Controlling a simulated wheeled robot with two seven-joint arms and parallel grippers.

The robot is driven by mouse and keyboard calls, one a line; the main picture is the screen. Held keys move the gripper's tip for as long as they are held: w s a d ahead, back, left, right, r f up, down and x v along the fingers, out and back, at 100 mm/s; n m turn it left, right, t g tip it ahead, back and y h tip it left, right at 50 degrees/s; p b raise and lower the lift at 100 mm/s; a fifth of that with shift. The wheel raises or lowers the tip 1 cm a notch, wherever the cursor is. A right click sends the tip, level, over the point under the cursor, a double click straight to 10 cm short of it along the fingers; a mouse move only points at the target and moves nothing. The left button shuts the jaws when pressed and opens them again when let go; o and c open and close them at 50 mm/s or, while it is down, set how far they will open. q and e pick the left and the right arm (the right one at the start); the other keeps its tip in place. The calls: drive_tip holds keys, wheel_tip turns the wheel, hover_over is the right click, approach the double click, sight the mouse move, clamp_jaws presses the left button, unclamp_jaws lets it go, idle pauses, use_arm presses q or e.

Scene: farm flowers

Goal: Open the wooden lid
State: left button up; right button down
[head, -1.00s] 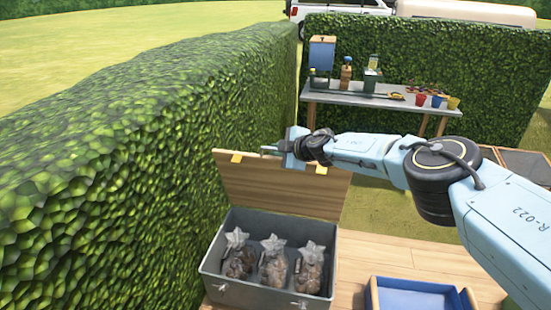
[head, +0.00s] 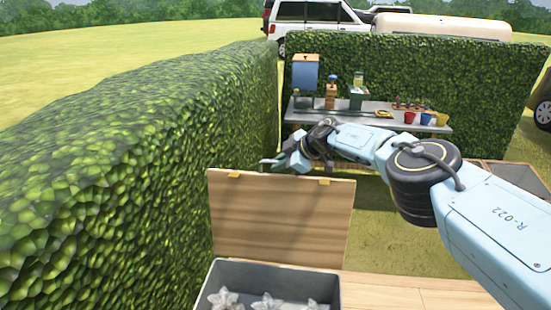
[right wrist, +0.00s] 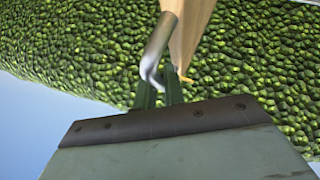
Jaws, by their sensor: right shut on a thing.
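The wooden lid (head: 280,220) stands upright at the back of a grey metal box (head: 234,275), its broad face toward me. My right gripper (head: 270,162) is at the lid's upper edge, partly hidden by the lid. In the right wrist view its green fingers (right wrist: 160,92) are shut on a curved metal handle (right wrist: 155,55), beside the lid's wooden edge (right wrist: 192,32). The box is open, with several star-shaped clear pieces (head: 222,298) showing inside at the bottom of the picture. My left gripper is not in view.
A tall hedge (head: 130,150) runs close along the left of the box and lid. A grey table (head: 380,115) with a blue dispenser, pots and tools stands behind, before another hedge. Wooden boards (head: 400,292) lie right of the box. Grass is open beyond them.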

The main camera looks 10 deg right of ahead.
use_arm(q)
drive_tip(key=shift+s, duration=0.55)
use_arm(e)
drive_tip(key=shift+s+a, duration=0.15)
drive_tip(key=shift+a, duration=0.05)
